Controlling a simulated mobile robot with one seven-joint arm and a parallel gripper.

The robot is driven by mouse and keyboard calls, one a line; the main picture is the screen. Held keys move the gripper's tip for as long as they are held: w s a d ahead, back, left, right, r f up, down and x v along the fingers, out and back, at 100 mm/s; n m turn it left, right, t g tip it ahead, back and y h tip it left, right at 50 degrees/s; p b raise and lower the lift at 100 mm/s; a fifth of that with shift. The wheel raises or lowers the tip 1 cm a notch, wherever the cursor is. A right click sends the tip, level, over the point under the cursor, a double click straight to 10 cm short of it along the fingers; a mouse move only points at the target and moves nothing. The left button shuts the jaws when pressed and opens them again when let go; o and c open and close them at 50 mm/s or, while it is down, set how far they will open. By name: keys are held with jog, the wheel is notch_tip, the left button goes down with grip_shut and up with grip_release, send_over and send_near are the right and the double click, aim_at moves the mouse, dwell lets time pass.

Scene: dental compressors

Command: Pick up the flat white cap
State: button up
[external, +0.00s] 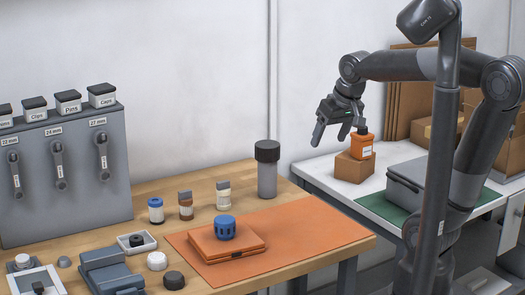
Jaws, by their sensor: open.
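A short round white cap (157,261) sits on the front part of the wooden workbench (120,212), between a small white tray and a black cap. Another small white round piece (22,260) is at the far left; I cannot tell whether it is a separate cap. My gripper (332,134) is open and empty. It hangs in the air, fingers pointing down, above and right of the workbench, far from the white caps. It appears near an orange bottle, but the exact distance between them cannot be told.
An orange mat (320,225) bears an orange case (215,246) with a blue cap (225,227) on top. A black cap (174,280) is close to the white cap. Small bottles and a tall grey cylinder (267,175) stand behind. An orange bottle (361,146) stands on a cardboard box (355,168).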

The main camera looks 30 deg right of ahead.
jog(key=w+a+f+g, duration=0.1)
jog(key=w+a, duration=0.6)
jog(key=a, duration=0.6)
jog(key=n+g, duration=0.1)
jog(key=g, duration=0.1)
send_near(156, 256)
jog(key=f, duration=0.2)
jog(key=shift+s+d+f+h, duration=0.1)
jog(key=shift+s+f+h, duration=0.1)
jog(key=shift+f+h, duration=0.1)
jog(key=f, duration=0.2)
jog(key=w+f, duration=0.1)
jog(key=f, duration=0.3)
jog(key=shift+w+a+f, duration=0.1)
jog(key=shift+w+a, duration=0.15)
jog(key=shift+a, duration=0.15)
jog(key=c, duration=1.1)
